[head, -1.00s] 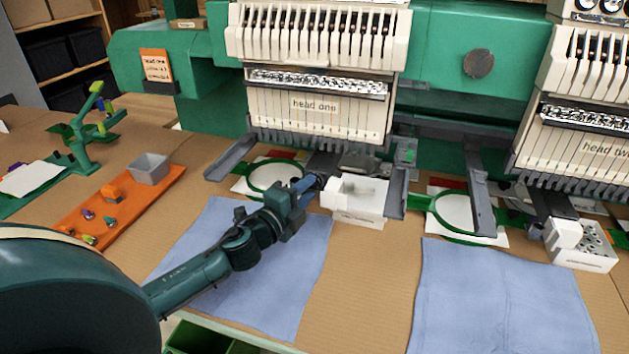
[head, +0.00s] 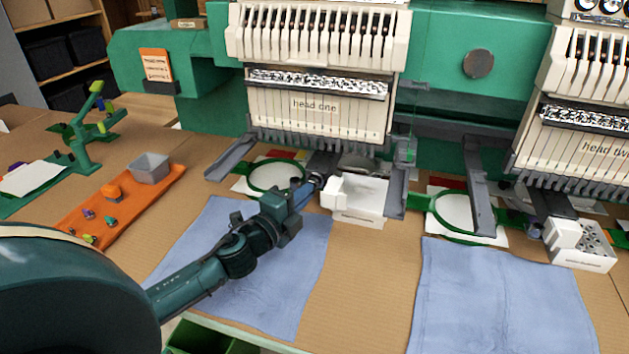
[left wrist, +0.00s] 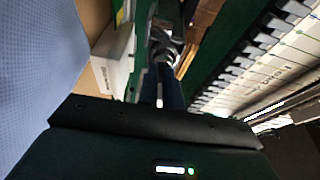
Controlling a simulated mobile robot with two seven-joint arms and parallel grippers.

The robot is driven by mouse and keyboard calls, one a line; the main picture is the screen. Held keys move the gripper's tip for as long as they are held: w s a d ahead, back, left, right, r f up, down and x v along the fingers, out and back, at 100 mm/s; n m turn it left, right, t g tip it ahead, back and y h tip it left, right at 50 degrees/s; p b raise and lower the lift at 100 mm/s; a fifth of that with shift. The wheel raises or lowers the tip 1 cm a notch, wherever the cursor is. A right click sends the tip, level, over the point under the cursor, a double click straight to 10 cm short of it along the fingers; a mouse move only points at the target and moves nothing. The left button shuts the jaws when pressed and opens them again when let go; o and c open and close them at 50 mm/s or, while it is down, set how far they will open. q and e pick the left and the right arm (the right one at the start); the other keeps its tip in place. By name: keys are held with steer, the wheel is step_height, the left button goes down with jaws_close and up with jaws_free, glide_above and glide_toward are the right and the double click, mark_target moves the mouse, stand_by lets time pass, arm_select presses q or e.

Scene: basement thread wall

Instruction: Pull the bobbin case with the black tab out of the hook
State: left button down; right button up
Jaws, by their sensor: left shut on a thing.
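My left gripper (head: 308,187) reaches in from the left, over the blue cloth, to the underside of head one. Its blue fingers are shut on a small metallic piece, most likely the bobbin case, at the round grey hook (head: 317,179) left of the white box. In the left wrist view the fingers (left wrist: 164,84) point at the shiny round metal parts of the hook (left wrist: 166,50). The held piece is mostly hidden by the fingers. I cannot make out the black tab, or whether the case is clear of the hook. My right gripper is not in view.
A white open box (head: 357,200) stands just right of the gripper. A green hoop (head: 250,181) lies to the left. Head one's needle row (head: 320,143) hangs above. An orange mat (head: 150,196) with a grey bin (head: 149,168) lies left; the blue cloth (head: 215,270) is flat.

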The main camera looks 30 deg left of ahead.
arm_select(q)
steer(key=shift+s+d, duration=0.2)
steer(key=shift+s, duration=0.5)
steer(key=s, duration=0.1)
steer(key=s+r+p, duration=0.1)
steer(key=s+d+r+p, duration=0.1)
steer(key=s, duration=0.1)
stand_by(0.3)
